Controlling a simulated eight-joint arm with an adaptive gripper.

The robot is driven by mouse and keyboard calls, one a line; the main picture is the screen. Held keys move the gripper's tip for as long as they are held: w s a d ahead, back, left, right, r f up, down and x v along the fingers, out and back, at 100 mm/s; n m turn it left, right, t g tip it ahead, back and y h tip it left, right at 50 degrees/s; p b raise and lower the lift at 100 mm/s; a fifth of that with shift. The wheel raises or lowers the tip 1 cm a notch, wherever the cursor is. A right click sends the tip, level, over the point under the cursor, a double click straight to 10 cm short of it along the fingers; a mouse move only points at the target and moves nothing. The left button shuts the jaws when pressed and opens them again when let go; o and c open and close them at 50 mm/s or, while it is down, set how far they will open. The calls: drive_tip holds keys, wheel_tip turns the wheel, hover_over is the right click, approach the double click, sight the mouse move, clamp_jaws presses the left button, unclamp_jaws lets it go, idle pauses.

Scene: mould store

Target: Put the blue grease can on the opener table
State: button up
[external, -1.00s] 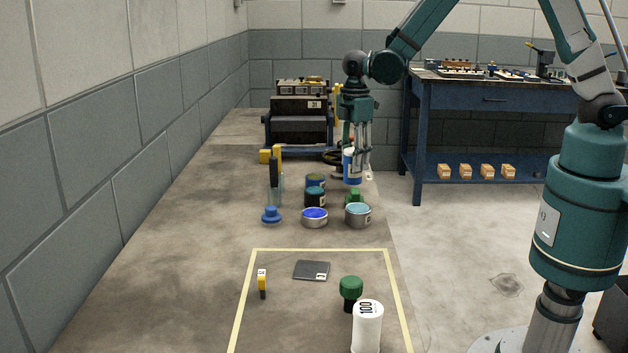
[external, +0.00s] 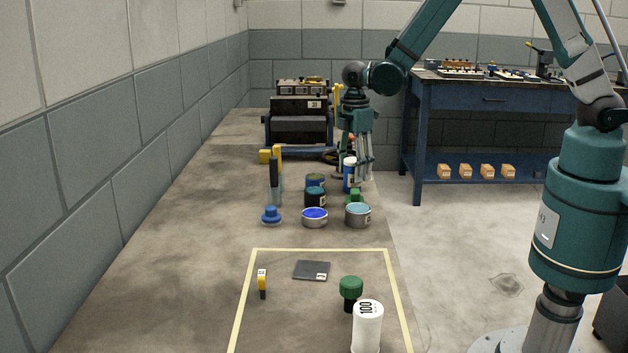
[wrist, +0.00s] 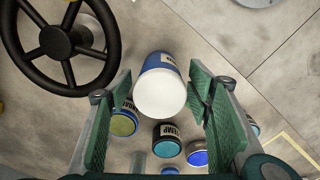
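The blue grease can (external: 349,180), blue with a white end, is between the fingers of my gripper (external: 361,181) in the external view. In the wrist view the can (wrist: 162,62) sits between the fingertips of my gripper (wrist: 160,80), its white end facing the camera. The fingers are closed to about its width, and it looks held above the bench top. One finger partly covers it in the external view. The frames do not label the opener table; a blue workbench (external: 490,98) with tools on top stands at the back right.
Several tins, including an open blue one (external: 314,217) and a teal one (external: 358,215), stand just in front. A machine with a black handwheel (wrist: 60,42) is behind. A yellow-outlined area (external: 320,250) holds small items and a white cylinder (external: 367,328). Bench space at left is clear.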

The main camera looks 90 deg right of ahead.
drive_tip(key=shift+r, duration=0.15)
drive_tip(key=shift+r+p, duration=1.1)
drive_tip(key=shift+r, duration=4.9)
drive_tip(key=shift+r, duration=0.1)
drive_tip(key=s+a+r+m+t, duration=0.2)
drive_tip(key=s+a+r, duration=0.4)
drive_tip(key=r, duration=0.2)
drive_tip(key=s+a+r+m+t, duration=0.1)
drive_tip(key=s+a+r, duration=0.4)
drive_tip(key=r, duration=0.3)
drive_tip(key=s+a+r+m+t, duration=0.2)
drive_tip(key=s+a, duration=0.2)
drive_tip(key=s, duration=0.4)
drive_tip(key=s+a+r+m+t, duration=0.2)
drive_tip(key=s+a, duration=0.3)
drive_tip(key=s, duration=0.3)
drive_tip(key=shift+s+a, duration=0.2)
drive_tip(key=shift+s, duration=0.15)
